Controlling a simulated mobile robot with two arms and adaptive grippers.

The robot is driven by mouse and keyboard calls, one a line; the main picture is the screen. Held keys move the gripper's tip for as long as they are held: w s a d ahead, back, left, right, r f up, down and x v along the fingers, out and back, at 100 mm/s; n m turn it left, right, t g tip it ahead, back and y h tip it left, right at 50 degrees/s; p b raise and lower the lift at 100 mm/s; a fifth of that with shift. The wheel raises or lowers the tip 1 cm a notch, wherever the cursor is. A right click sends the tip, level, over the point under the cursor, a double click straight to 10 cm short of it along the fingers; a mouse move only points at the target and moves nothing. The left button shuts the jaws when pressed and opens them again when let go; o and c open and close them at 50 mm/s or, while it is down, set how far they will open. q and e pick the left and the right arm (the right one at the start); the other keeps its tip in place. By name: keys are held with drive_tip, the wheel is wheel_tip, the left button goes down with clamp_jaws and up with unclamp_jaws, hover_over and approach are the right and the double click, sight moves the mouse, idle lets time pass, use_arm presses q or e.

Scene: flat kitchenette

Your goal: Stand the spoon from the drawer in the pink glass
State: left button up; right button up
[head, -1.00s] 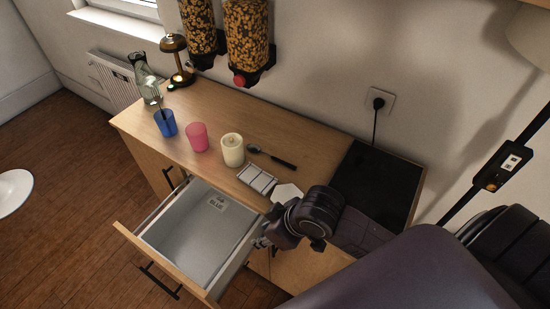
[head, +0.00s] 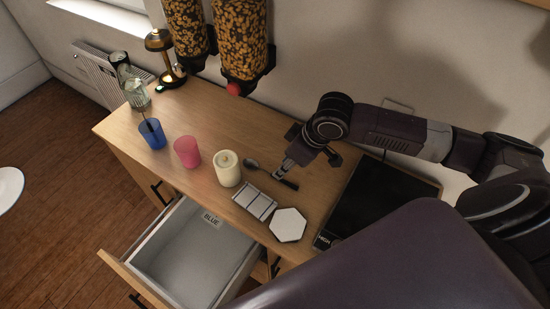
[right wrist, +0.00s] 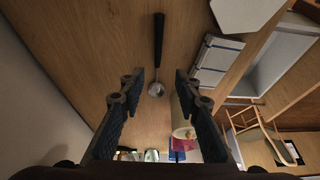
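The spoon (head: 252,164), with a metal bowl and black handle, lies on the wooden counter behind the candle. The right wrist view shows its handle (right wrist: 158,38) beyond the fingertips and its bowl between them. The pink glass (head: 187,151) stands upright on the counter, left of the candle; nothing shows sticking out of it. The drawer (head: 232,284) is pulled open and its visible floor holds only a label reading BLUE. My right gripper (head: 281,173) is over the spoon handle in the head view; its fingers (right wrist: 157,80) are apart and empty. My left gripper is not in view.
A cream candle (head: 228,170) stands between glass and spoon. A blue cup (head: 152,135) holds a dark utensil. A black hob (head: 380,205) is at right; dispensers (head: 243,45) hang above.

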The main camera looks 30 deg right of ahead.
sight(270, 174)
drive_tip(key=shift+w+d, duration=0.25)
drive_tip(key=shift+w, duration=0.2)
drive_tip(key=shift+w+f, duration=0.15)
drive_tip(key=shift+f, duration=0.15)
drive_tip(key=f+p, duration=0.1)
drive_tip(key=a+f, duration=0.1)
drive_tip(key=f, duration=0.1)
drive_tip(key=shift+w+a+p, duration=0.15)
drive_tip(key=shift+a+p, duration=0.05)
drive_tip(key=shift+p, duration=0.15)
drive_tip(key=shift+d+x, duration=0.25)
drive_tip(key=shift+x, duration=0.95)
drive_tip(key=shift+w+a+f, duration=0.15)
drive_tip(key=shift+w+f, duration=0.05)
drive_tip(key=shift+f, duration=0.2)
drive_tip(key=shift+f+p, duration=0.1)
drive_tip(key=shift+p, duration=0.2)
drive_tip(key=shift+c, duration=0.2)
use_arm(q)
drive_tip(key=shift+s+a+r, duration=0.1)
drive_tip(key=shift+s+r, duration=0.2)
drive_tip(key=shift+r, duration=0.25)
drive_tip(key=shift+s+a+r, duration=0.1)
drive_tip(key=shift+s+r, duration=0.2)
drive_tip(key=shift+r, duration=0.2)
use_arm(e)
clamp_jaws()
